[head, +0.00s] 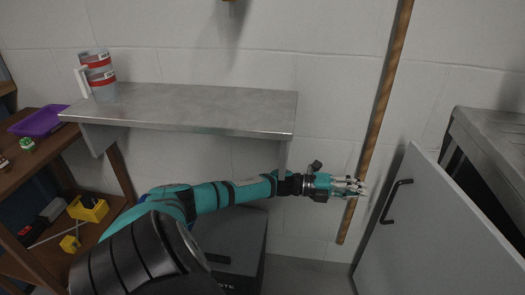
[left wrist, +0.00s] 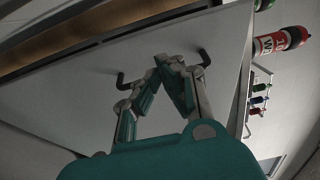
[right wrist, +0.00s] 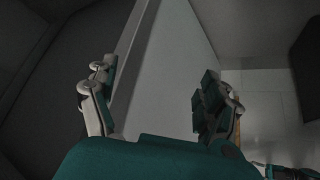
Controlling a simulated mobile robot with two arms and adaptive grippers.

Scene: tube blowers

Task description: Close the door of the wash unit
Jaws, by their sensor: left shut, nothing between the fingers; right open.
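The wash unit (head: 492,140) has a steel top and stands at the right of the head view. Its grey door (head: 440,235) is open, swung out from the dark interior, with a black bar handle (head: 395,200). My left gripper (head: 358,187) is shut and empty, just left of the door. In the left wrist view its closed fingertips (left wrist: 168,62) show in front of the door panel (left wrist: 70,95), between the handle's two ends; contact cannot be told. My right gripper (right wrist: 155,85) is open, with a pale panel, apparently the door (right wrist: 170,75), showing between its fingers.
A steel wall shelf (head: 190,108) holds a red-banded container (head: 98,75). A wooden pole (head: 375,120) leans on the wall behind my left gripper. A brown rack (head: 25,170) with a purple tray (head: 38,120) and yellow bins stands at the left.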

